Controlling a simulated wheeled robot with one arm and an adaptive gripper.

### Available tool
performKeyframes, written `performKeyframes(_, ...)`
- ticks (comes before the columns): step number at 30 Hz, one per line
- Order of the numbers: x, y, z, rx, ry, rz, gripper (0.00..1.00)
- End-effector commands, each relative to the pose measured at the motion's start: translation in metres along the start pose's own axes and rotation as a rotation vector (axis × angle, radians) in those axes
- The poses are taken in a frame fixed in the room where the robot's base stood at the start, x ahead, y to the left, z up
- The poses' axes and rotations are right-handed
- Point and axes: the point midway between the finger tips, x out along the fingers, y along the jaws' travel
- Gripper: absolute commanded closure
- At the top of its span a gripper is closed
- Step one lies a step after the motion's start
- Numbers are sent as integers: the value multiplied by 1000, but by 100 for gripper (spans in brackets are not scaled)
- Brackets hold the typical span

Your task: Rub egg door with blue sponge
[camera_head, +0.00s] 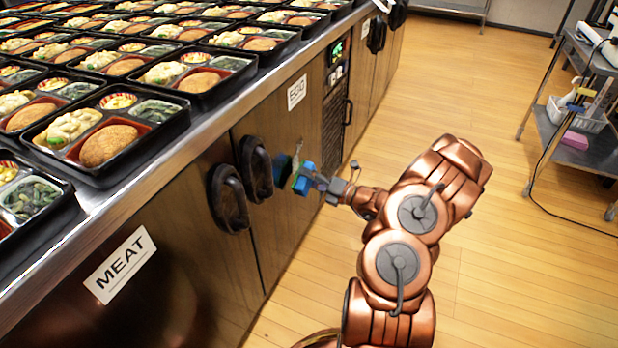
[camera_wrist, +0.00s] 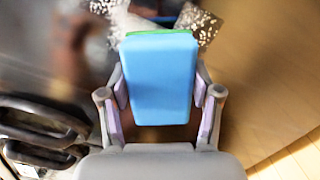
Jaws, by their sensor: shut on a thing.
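The blue sponge (camera_head: 303,178) with a green layer is held by my gripper (camera_head: 313,180), which is shut on it. In the wrist view the sponge (camera_wrist: 160,80) sits between the two fingers of my gripper (camera_wrist: 160,100). The egg door (camera_head: 277,125) is the brown cabinet front under the EGG label (camera_head: 297,93). The sponge is close in front of this door, to the right of its black handle (camera_head: 256,168). Whether it touches the door I cannot tell. The wrist view shows pale speckled patches (camera_wrist: 198,22) beyond the sponge.
The counter (camera_head: 160,180) above the doors holds rows of filled bento trays. A second black handle (camera_head: 229,198) and the MEAT label (camera_head: 120,265) are on the left. A metal cart (camera_head: 560,135) with a bin and a pink sponge stands at the right.

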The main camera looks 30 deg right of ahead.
Motion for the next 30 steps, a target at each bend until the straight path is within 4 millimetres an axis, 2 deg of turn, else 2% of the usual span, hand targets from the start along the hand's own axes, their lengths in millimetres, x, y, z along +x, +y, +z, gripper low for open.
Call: performKeyframes(30,16,0,-2,0,0,0,69)
